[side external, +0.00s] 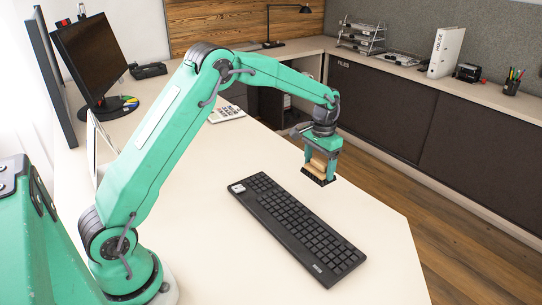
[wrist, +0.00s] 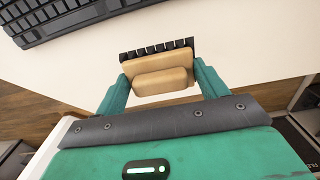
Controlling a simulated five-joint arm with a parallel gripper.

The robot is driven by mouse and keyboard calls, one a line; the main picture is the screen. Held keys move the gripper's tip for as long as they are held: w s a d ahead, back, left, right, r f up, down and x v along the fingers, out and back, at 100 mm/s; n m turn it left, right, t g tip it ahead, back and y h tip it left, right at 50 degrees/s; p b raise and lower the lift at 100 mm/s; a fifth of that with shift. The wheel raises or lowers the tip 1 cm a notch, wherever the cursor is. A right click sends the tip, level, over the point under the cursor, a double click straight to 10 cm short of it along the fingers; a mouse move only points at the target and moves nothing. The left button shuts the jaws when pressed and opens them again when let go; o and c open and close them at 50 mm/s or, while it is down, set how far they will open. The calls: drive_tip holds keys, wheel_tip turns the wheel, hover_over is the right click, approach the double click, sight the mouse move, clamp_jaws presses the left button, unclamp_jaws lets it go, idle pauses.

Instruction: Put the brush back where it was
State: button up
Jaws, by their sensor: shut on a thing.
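The brush has a tan wooden body with dark bristles, and it shows in the side external view (side external: 317,164) and in the wrist view (wrist: 160,72). My gripper (side external: 320,160) is shut on the brush, with one finger at each side of the wooden body in the wrist view (wrist: 160,90). The bristles point down in the side external view. The brush is over the right part of the white desk (side external: 210,250), beyond the black keyboard (side external: 295,225). I cannot tell exactly how high it is above the desktop.
The keyboard lies on the desk, with a small light item (side external: 238,187) on its left end. A calculator (side external: 227,114), a monitor (side external: 90,55) and a phone (side external: 148,70) are farther back. The desk's right edge is near the gripper. Desktop left of the keyboard is clear.

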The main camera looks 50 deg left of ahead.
drive_tip(key=a+f, duration=0.1)
drive_tip(key=w+a+f, duration=0.1)
drive_tip(key=a, duration=0.1)
drive_tip(key=w+a+f, duration=0.1)
drive_tip(key=a, duration=0.1)
drive_tip(key=shift+w+a+f, duration=0.1)
drive_tip(key=shift+a+f, duration=0.15)
drive_tip(key=shift+f, duration=2)
drive_tip(key=shift+f, duration=0.1)
drive_tip(key=o, duration=0.9)
drive_tip(key=shift+o, duration=0.2)
wheel_tip(320, 180, up, 12)
